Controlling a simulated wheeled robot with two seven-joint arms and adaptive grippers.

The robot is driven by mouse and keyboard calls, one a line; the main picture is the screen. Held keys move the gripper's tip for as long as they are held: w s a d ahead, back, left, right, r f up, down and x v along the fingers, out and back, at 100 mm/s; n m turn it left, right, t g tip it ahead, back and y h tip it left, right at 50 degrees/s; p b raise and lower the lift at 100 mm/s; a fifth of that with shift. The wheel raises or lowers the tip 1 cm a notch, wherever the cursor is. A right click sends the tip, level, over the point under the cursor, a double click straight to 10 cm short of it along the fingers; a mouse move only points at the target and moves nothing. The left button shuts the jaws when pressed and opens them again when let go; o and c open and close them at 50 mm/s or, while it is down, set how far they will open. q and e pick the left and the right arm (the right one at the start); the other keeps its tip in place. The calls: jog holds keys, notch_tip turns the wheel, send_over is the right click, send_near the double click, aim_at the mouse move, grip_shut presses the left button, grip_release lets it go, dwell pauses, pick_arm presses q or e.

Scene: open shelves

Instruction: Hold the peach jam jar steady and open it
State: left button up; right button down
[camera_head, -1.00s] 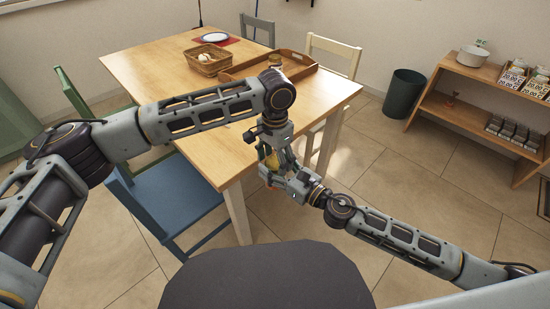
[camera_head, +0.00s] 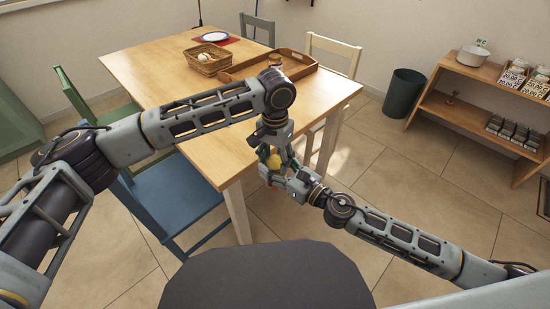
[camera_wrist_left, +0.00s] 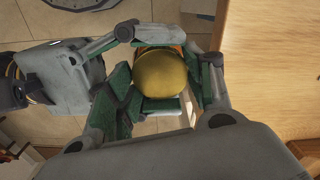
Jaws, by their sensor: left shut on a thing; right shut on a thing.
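The peach jam jar (camera_head: 273,161) is held in the air just off the near corner of the table. Its yellow lid (camera_wrist_left: 160,76) faces the left wrist camera, with a strip of orange body (camera_wrist_left: 158,46) behind it. My left gripper (camera_wrist_left: 163,88) reaches down from above, its green pads on both sides of the lid; it is shut on the jar at the lid end. My right gripper (camera_head: 275,173) comes from the lower right and is shut on the jar's body. Its contact is mostly hidden. Whether the lid is loose, I cannot tell.
The wooden table (camera_head: 160,75) holds a tray (camera_head: 298,71), a bread basket (camera_head: 207,62) and a plate (camera_head: 214,37). A blue chair (camera_head: 175,200) stands close by on the left. Shelves (camera_head: 465,115) and a dark bin (camera_head: 403,93) stand at the right. The floor between is clear.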

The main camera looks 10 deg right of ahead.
pick_arm(q)
jog(key=o, duration=1.1)
jog(key=shift+o, duration=0.2)
jog(key=shift+r, duration=2.3)
